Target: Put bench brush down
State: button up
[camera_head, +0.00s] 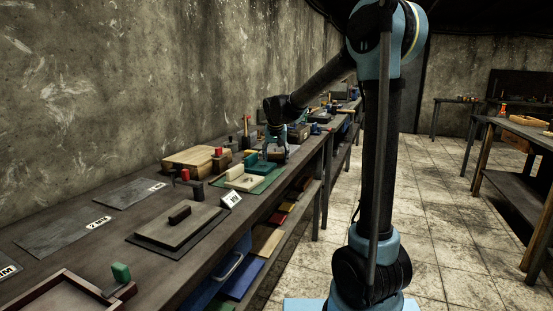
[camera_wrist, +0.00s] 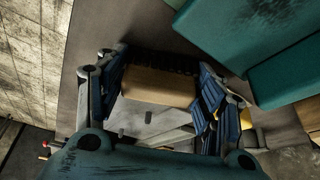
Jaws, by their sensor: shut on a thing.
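The bench brush (camera_wrist: 158,87) shows in the wrist view as a tan wooden block with a row of dark bristles along its upper edge. My gripper (camera_wrist: 163,82) is shut on it, with blue-padded fingers on its left and right sides. In the head view my gripper (camera_head: 277,150) reaches low over the long workbench (camera_head: 120,218), beyond the green mat. The brush is too small and too covered there to make out. I cannot tell whether the bristles touch the bench.
Large teal blocks (camera_wrist: 285,75) lie close right of the brush in the wrist view. A green mat (camera_head: 262,186) with pale pieces, a wooden box (camera_head: 190,160) and a board with a dark block (camera_head: 180,222) stand on the bench. The wall (camera_head: 130,70) runs along its back.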

jog(key=shift+f, duration=0.15)
jog(key=o, duration=1)
jog(key=shift+f, duration=0.15)
jog(key=shift+r, duration=0.4)
jog(key=v, duration=1.2)
jog(key=s+d+f, duration=0.3)
jog(key=s+d, duration=0.4)
jog(key=d, duration=0.2)
jog(key=s+d+f, duration=0.5)
jog(key=s+f, duration=0.2)
jog(key=s, duration=0.2)
jog(key=s+d+f+g, duration=0.1)
jog(key=s+d+f, duration=0.4)
jog(key=s, duration=0.5)
jog(key=s+d+f+g, duration=0.1)
jog(key=s+d+f, duration=0.4)
jog(key=s+f, duration=0.4)
jog(key=shift+s, duration=0.35)
